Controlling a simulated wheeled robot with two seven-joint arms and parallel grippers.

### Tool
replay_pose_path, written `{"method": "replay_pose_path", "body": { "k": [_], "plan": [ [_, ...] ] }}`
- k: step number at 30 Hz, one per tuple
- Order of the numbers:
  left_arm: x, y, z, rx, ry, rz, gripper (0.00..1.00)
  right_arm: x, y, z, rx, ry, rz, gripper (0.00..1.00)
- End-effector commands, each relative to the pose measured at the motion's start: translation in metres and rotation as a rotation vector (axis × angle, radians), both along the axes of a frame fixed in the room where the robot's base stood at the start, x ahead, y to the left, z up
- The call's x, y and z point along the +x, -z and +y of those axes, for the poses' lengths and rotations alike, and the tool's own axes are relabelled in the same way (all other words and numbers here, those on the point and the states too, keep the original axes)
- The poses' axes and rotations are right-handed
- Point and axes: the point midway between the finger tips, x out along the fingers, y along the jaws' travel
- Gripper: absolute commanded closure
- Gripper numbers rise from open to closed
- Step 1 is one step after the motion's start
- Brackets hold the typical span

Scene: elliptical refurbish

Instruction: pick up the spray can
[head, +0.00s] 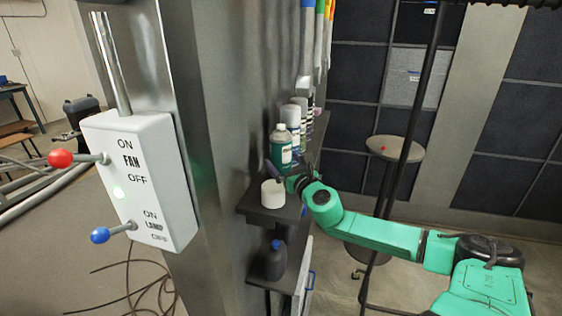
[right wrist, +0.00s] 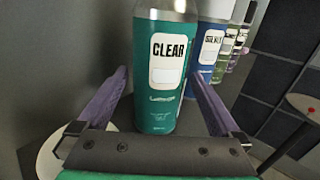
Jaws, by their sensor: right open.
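A teal spray can (head: 281,147) with a paler top stands upright on a dark shelf beside the metal column. In the right wrist view the teal can (right wrist: 160,95) shows a "CLEAR" label, and its top is cut off by the frame. My right gripper (head: 285,175) reaches in from the right at the can's lower part. Its two purple fingers (right wrist: 158,82) are open, one on each side of the can, with a visible gap at least on the right. My left gripper is not in view.
More cans stand in a row behind, the nearest with a blue body (right wrist: 208,55). A white round container (head: 273,194) sits just in front of the gripper. A dark bottle (head: 275,261) is on the lower shelf. A switch box (head: 143,180) is at left, a round stool (head: 395,148) at right.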

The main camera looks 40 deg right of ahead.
Motion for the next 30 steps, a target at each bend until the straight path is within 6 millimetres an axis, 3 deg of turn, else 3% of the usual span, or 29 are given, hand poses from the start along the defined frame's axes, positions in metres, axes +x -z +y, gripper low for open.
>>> {"method": "replay_pose_path", "body": {
  "k": [6, 13, 18, 20, 26, 30],
  "plan": [
    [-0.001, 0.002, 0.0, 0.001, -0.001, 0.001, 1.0, 0.014, -0.001, -0.003, 0.001, -0.001, -0.001, 0.0],
    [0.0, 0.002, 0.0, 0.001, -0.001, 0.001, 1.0, 0.015, 0.0, -0.003, 0.001, -0.002, 0.002, 0.0],
    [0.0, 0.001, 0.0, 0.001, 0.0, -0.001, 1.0, 0.014, 0.0, -0.003, 0.001, -0.002, 0.002, 0.65],
    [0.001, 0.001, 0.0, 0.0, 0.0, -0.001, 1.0, 0.014, 0.0, -0.003, 0.001, -0.002, 0.002, 0.86],
    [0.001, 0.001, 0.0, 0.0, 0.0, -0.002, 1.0, 0.014, -0.002, -0.003, 0.0, -0.002, 0.0, 0.86],
    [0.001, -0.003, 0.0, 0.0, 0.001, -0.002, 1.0, 0.014, -0.02, -0.003, -0.003, -0.004, -0.002, 0.86]
  ]
}}
